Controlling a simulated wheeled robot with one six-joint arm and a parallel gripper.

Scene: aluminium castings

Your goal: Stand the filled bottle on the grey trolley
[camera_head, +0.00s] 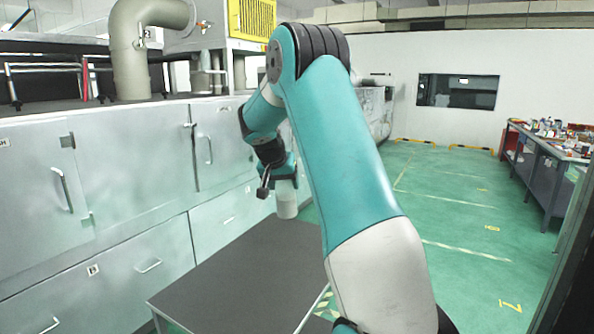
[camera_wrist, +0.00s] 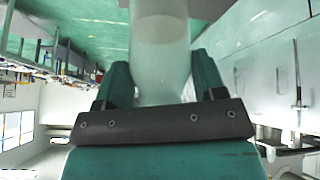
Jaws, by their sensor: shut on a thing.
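My gripper (camera_head: 268,180) is shut on a pale, translucent bottle (camera_head: 287,200). The bottle hangs upright below the jaws, above the far end of a dark grey trolley top (camera_head: 235,275), with a gap seeming to show between them. In the wrist view the bottle (camera_wrist: 160,55) stands between the two teal fingers of my gripper (camera_wrist: 163,85). A lighter band shows inside the bottle; its contents cannot be made out clearly. The trolley top is bare where it shows; my arm hides part of its right side.
Silver cabinets (camera_head: 120,180) with handles line the left side, close beside the trolley. A thick grey pipe (camera_head: 132,60) rises above them. A workbench (camera_head: 545,150) with clutter stands at the far right. The green floor (camera_head: 460,220) between is open.

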